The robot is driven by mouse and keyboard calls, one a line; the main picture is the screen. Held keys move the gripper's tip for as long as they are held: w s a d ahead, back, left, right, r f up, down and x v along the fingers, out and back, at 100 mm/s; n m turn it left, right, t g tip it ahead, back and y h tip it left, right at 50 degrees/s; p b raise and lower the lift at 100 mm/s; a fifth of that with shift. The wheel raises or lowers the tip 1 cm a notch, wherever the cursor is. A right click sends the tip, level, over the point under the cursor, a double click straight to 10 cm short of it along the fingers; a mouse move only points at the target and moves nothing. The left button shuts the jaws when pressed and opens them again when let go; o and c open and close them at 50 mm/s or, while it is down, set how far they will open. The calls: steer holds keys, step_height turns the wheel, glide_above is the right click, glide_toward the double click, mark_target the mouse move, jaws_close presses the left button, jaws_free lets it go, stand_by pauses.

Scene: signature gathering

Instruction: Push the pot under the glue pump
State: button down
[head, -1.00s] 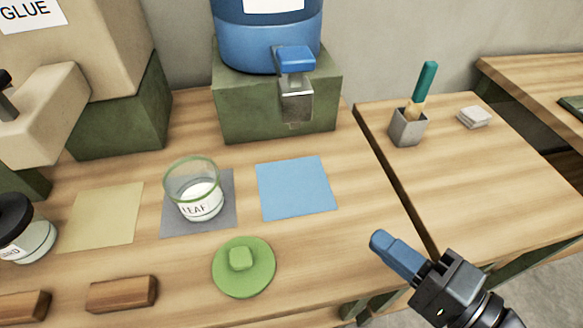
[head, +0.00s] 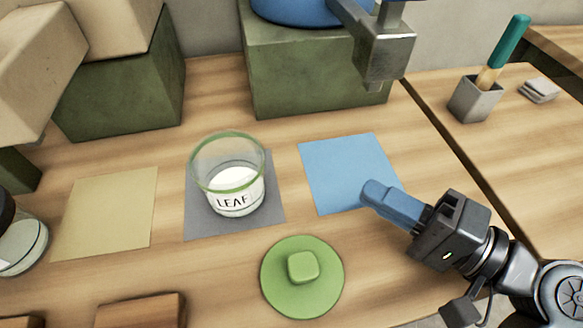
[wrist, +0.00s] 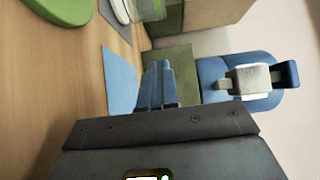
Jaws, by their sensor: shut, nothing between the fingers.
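The pot is a clear glass jar (head: 232,198) with a green rim and a LEAF label, partly filled with white. It stands upright on a grey mat (head: 203,222). The glue pump is the beige body (head: 38,65) at upper left, cut by the frame edge; a yellow mat (head: 108,213) lies between it and the pot. My gripper (head: 368,193) has blue fingers, shut and empty, over the right edge of a blue mat (head: 335,170). It is right of the pot and apart from it. The fingers also show in the wrist view (wrist: 158,75).
A round green lid (head: 285,290) lies in front of the pot. A green block (head: 310,80) carries a blue tank with a grey tap (head: 384,58). A black-lidded jar (head: 22,243) and brown blocks (head: 140,312) are at left and front. A brush cup (head: 474,98) stands right.

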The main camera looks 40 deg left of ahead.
mark_target(251, 183)
steer(key=a, duration=0.3)
steer(key=a+p, duration=0.1)
steer(key=a, duration=0.5)
steer(key=shift+s+a, duration=0.25)
steer(key=shift+a, duration=0.1)
steer(key=shift+s+a+p, duration=0.55)
steer(key=shift+s+a, duration=0.55)
steer(key=shift+a, duration=0.05)
steer(key=shift+s+a, duration=0.3)
steer(key=s+a+p, duration=0.1)
steer(key=s+a, duration=0.4)
steer(key=shift+s, duration=0.1)
steer(key=shift+d, duration=0.1)
